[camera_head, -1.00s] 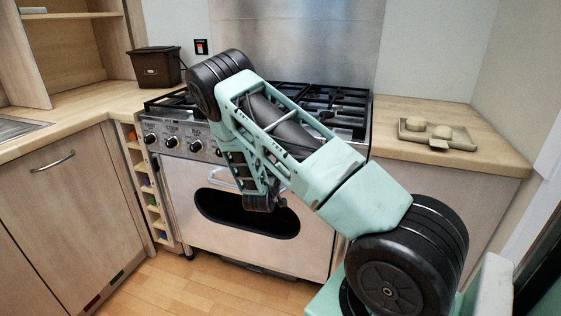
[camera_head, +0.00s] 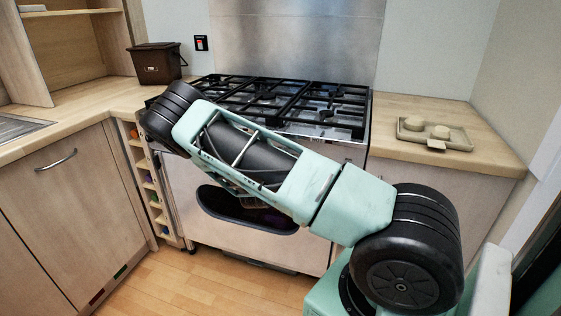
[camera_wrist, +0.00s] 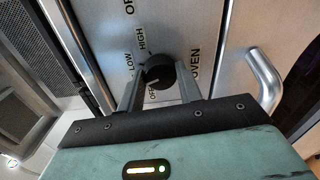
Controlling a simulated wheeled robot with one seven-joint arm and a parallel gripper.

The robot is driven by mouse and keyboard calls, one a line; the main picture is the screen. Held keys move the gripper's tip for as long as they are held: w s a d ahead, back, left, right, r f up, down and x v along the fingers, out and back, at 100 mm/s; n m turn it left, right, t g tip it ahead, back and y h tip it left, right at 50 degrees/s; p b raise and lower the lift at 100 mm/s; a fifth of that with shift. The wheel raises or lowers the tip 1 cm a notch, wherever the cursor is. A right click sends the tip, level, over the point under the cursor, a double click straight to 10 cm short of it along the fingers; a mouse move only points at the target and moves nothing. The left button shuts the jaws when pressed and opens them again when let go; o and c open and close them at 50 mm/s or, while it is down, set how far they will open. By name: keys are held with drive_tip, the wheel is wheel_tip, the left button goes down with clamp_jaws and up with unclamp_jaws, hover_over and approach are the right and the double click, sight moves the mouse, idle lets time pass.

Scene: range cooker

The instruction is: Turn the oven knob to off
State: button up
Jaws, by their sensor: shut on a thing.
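The oven knob (camera_wrist: 160,68) is a round black knob on the steel front panel in the wrist view. The printed words OVEN, OFF, LOW and HIGH surround it. Its small pale mark lies toward the lower left, close to the partly covered word OFF. My gripper (camera_wrist: 161,78) has one finger on each side of the knob and is shut on it. In the head view, the range cooker (camera_head: 250,240) stands ahead, and my arm hides its knobs and my gripper.
A metal handle (camera_wrist: 265,80) sticks out right of the knob in the wrist view. Black grates (camera_head: 320,100) cover the hob. A brown bin (camera_head: 157,65) stands on the left counter, and a tray (camera_head: 462,146) with small items lies on the right counter.

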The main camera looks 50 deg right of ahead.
drive_tip(key=shift+w+a+f+n+b, duration=0.1)
drive_tip(key=shift+n+b, duration=0.25)
drive_tip(key=shift+n, duration=2)
drive_tip(key=shift+w+n+b, duration=0.1)
drive_tip(key=shift+n+b, duration=0.25)
drive_tip(key=shift+n, duration=2)
drive_tip(key=shift+s+g+h, duration=0.1)
drive_tip(key=shift+g+h, duration=0.2)
drive_tip(key=shift+g, duration=0.1)
drive_tip(key=o, duration=1)
drive_tip(key=v, duration=1.7)
drive_tip(key=shift+s+a+b, duration=0.15)
drive_tip(key=shift+b, duration=0.25)
